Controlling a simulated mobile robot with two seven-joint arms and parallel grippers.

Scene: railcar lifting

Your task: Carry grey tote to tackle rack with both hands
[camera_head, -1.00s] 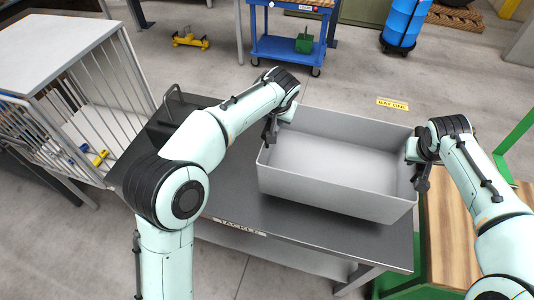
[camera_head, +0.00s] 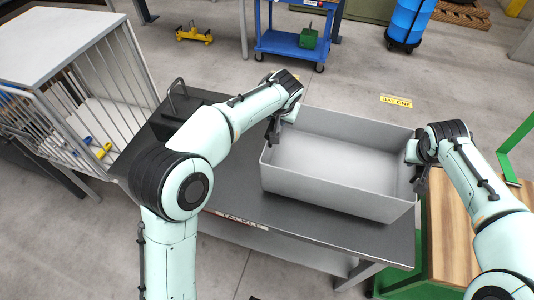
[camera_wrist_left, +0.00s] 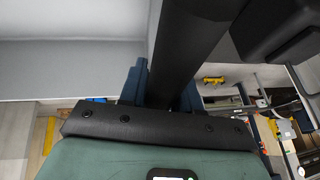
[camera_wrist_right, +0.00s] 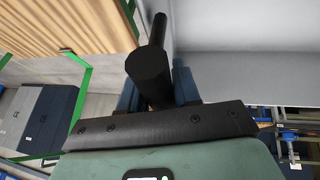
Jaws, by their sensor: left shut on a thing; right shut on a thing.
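The grey tote (camera_head: 335,197) is an open, empty box at the right part of the dark rack top labelled TACKLE (camera_head: 230,212). Whether it rests on that top or hangs just above it, I cannot tell. My left gripper (camera_head: 273,130) is shut on the tote's left end, and my right gripper (camera_head: 416,172) is shut on its right end. In the left wrist view the tote wall (camera_wrist_left: 70,65) shows beside the dark fingers. In the right wrist view the tote wall (camera_wrist_right: 240,75) shows likewise. The exact grip points are hidden.
A wooden-topped green bench (camera_head: 450,235) stands close at the right. A barred white cage cart (camera_head: 75,90) stands at the left. A blue trolley (camera_head: 292,45), a yellow floor item (camera_head: 194,35) and a blue drum (camera_head: 408,20) stand behind.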

